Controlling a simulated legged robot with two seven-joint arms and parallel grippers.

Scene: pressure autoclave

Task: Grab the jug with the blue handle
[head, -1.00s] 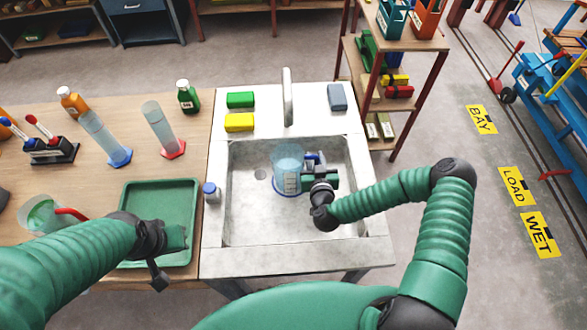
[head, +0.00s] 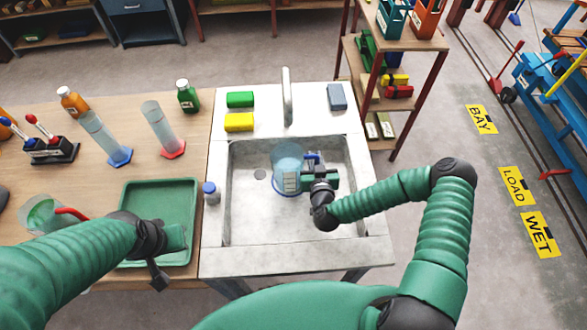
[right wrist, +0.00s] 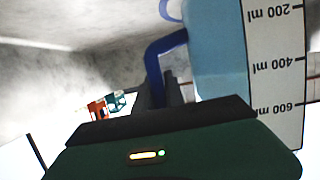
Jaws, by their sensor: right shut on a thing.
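The jug (head: 287,169) is clear with a blue tint, a white scale and a blue handle (head: 312,157). It stands in the sink basin in the head view. My right gripper (head: 308,177) is at the jug's right side, shut on the blue handle. In the right wrist view, the blue handle (right wrist: 163,55) runs down between the dark fingers, and the jug (right wrist: 217,50) with its scale fills the upper right. My left gripper (head: 172,238) is over the green tray; its fingers are too unclear to judge.
Tall cylinders stand behind.

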